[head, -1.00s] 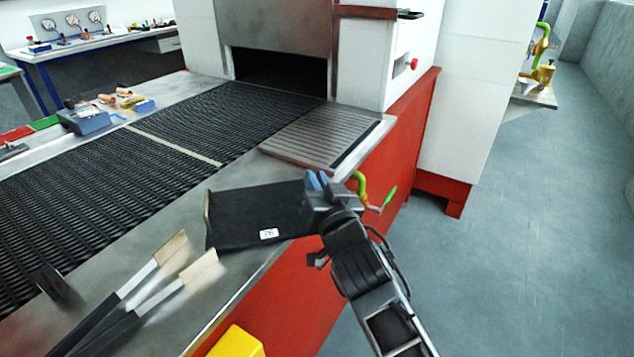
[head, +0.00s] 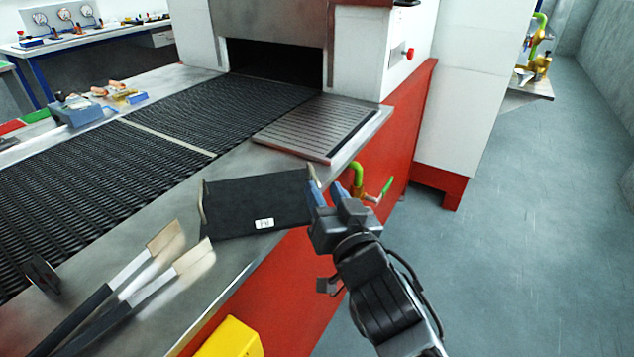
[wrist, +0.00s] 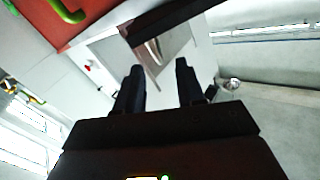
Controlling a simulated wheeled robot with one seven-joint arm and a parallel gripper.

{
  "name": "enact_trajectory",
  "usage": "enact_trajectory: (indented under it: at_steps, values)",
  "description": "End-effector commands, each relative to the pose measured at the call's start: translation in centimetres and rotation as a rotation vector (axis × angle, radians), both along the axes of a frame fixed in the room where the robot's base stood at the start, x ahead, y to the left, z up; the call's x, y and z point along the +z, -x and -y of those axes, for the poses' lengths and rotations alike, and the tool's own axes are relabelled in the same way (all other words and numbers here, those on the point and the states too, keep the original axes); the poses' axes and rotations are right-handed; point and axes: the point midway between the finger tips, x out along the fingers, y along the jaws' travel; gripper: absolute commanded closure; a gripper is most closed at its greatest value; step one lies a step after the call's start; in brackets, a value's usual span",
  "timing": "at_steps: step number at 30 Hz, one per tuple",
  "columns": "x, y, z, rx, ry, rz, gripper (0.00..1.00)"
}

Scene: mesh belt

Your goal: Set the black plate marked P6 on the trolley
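The black plate (head: 252,205) with a small white label (head: 264,223) lies on the metal ledge beside the mesh belt. The label's text is too small to read. Upturned pale strips stand at the plate's left and right ends. My gripper (head: 330,190) is at the plate's right end, over the ledge's front edge. Its two fingers stand apart, with one near the right-end strip; whether they touch it I cannot tell. The wrist view shows the gripper (wrist: 158,80) open, with a clear gap between the fingers. I cannot make out a trolley in either view.
Two pale-tipped, black-handled tools (head: 135,280) lie left of the plate. A slatted metal panel (head: 315,127) is behind it. A green-handled valve pipe (head: 357,172) is close behind my gripper. A yellow object (head: 232,340) is below the ledge. The floor at right is clear.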

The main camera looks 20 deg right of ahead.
Motion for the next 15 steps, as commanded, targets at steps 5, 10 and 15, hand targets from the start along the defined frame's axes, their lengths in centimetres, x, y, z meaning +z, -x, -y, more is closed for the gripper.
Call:
enact_trajectory:
  at_steps: [5, 10, 15]
  values:
    - [-0.3, 3.1, -0.2, -0.001, -0.001, -0.002, 0.61]
    - [-0.1, 4.5, -0.4, 0.0, -0.001, -0.001, 0.61]
    - [0.0, 4.8, -0.4, 0.0, -0.001, 0.0, 0.61]
